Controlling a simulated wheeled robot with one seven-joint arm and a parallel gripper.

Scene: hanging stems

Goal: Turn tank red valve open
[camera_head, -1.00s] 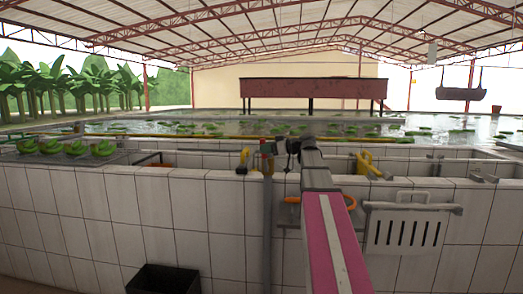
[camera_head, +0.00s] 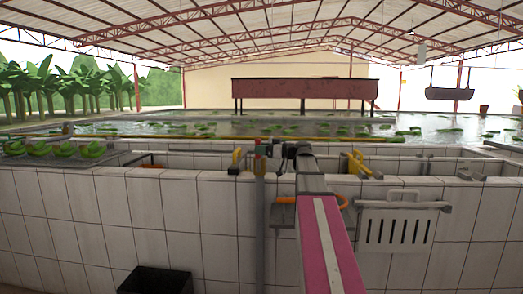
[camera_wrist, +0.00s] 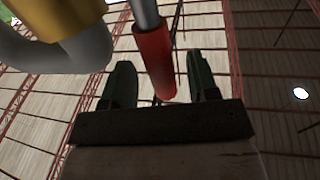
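The red valve handle (camera_wrist: 154,60) is a red rod end on a grey stem in the wrist view. It shows between the two dark green fingers of my gripper (camera_wrist: 161,85), with a visible gap on each side. The fingers are spread apart and not closed on it. In the head view my gripper (camera_head: 280,150) is at the tank wall's top edge, just right of the small red valve part (camera_head: 266,141) on an upright pipe (camera_head: 260,205). Whether the fingers touch the handle is too small to tell there.
A yellow part and grey pipe (camera_wrist: 65,45) fill the wrist view's upper left. Yellow handles stand left (camera_head: 236,160) and right (camera_head: 357,163) of my gripper. The white tiled wall (camera_head: 100,215) is in front, with a white slotted basket (camera_head: 397,225) and black bin (camera_head: 155,280).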

